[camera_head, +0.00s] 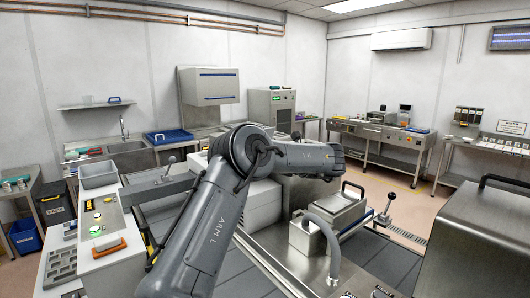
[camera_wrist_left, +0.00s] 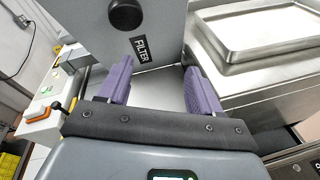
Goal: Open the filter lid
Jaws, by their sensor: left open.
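In the left wrist view, a pale grey panel (camera_wrist_left: 160,50) carries a dark label reading FILTER (camera_wrist_left: 141,48) and a round black knob (camera_wrist_left: 126,14) above it. I cannot tell whether this panel is the lid or the housing, or whether the lid is open. My left gripper (camera_wrist_left: 158,74) has two purple fingers spread apart, with nothing between them. It points at the panel, with the label between the fingers and the knob beyond the fingertips. In the head view my left arm crosses the middle, and I cannot make out its gripper. My right gripper is not in view.
A steel box with a raised-rim top (camera_wrist_left: 265,35) stands close to the right finger. In the head view, a control console (camera_head: 97,225) stands left, a handled steel box (camera_head: 340,207) and curved grey pipe (camera_head: 328,245) right of my arm, and a large steel cover (camera_head: 480,240) at far right.

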